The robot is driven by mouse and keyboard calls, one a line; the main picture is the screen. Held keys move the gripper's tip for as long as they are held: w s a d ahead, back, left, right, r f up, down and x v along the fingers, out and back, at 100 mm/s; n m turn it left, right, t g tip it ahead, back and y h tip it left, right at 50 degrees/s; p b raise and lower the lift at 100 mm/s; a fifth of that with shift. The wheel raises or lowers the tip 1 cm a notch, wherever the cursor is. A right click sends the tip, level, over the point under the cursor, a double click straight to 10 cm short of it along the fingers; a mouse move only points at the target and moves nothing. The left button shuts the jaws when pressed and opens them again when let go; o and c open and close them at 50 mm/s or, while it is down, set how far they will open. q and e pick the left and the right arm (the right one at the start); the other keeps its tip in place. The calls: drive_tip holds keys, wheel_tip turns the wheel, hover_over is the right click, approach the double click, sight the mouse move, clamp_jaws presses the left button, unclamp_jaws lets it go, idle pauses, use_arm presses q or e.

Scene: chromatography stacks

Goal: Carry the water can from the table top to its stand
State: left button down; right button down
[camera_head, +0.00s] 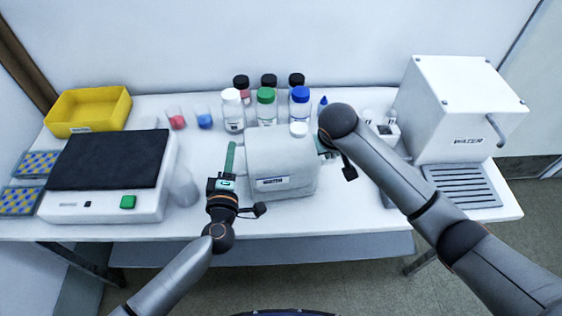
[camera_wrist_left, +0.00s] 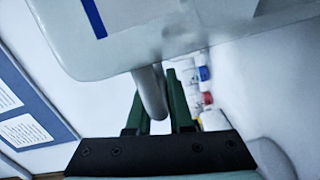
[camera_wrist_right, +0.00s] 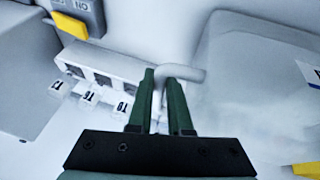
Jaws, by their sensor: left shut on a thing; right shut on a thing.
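The water can (camera_head: 281,160) is a white, boxy container with a white cap and a label at its front. It is at the middle of the table in the head view; whether it touches the table top I cannot tell. My left gripper (camera_head: 228,172) is shut on the handle at its left side, a bar that shows between the fingers in the left wrist view (camera_wrist_left: 150,92). My right gripper (camera_head: 328,148) is shut on the handle at its right side, seen in the right wrist view (camera_wrist_right: 185,76). The white WATER unit (camera_head: 455,105) with a slatted grey tray (camera_head: 463,186) stands at the right.
Several capped bottles (camera_head: 266,108) stand behind the can. A white device with a black top (camera_head: 108,158) and a yellow bin (camera_head: 88,110) are at the left. A clear beaker (camera_head: 184,188) stands near my left gripper. A small labelled rack (camera_wrist_right: 100,70) is near my right gripper.

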drive_tip(key=shift+a, duration=0.2)
use_arm(q)
drive_tip(key=shift+d+r, duration=0.1)
drive_tip(key=shift+r, duration=0.15)
use_arm(e)
drive_tip(key=shift+w+r, duration=0.1)
drive_tip(key=shift+r, duration=0.2)
